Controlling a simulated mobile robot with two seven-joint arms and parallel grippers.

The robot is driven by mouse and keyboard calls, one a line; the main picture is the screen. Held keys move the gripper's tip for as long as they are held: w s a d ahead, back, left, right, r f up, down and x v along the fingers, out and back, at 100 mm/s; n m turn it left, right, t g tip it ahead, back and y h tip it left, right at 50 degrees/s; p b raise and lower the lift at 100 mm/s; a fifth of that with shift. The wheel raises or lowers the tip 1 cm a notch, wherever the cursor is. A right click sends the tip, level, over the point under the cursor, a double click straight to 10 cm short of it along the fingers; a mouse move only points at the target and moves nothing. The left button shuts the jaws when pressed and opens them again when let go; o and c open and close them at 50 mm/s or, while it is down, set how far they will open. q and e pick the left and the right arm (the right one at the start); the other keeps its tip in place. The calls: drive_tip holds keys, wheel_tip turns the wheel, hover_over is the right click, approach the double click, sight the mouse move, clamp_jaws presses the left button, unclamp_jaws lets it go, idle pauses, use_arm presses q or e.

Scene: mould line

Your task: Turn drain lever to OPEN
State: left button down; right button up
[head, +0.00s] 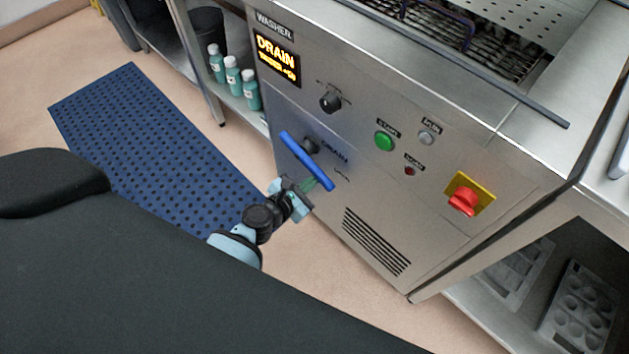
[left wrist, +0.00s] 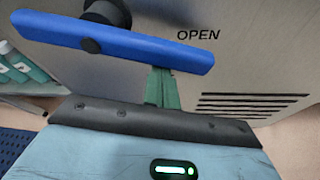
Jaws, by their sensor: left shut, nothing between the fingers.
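The blue drain lever (head: 305,160) is on the front panel of the washer, slanting down to the right from its dark pivot in the head view. In the left wrist view the lever (left wrist: 120,40) crosses the top, with the word OPEN (left wrist: 198,35) printed on the steel just above its right part. My left gripper (head: 312,184) is shut and empty, its green fingers under the right part of the lever. In the left wrist view the fingertips (left wrist: 163,75) reach the lever's lower edge; I cannot tell whether they touch. My right gripper is not in view.
The washer panel (head: 350,170) has a lit DRAIN display (head: 278,58), a black knob (head: 330,101), a green button (head: 384,141) and a red switch (head: 465,199). Teal bottles (head: 233,75) stand on a shelf at left. A blue mat (head: 150,150) lies on the floor.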

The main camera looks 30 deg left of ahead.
use_arm(q)
drive_tip(key=r+n+p, duration=0.1)
drive_tip(key=r+n+h+p, duration=0.1)
drive_tip(key=shift+s+d+p, duration=0.1)
drive_tip(key=shift+d+p, duration=0.25)
drive_tip(key=shift+p, duration=0.05)
drive_tip(key=shift+r, duration=0.15)
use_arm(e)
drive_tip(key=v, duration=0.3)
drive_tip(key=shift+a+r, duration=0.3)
use_arm(q)
drive_tip(key=shift+d+r+p, duration=0.1)
drive_tip(key=shift+p, duration=0.2)
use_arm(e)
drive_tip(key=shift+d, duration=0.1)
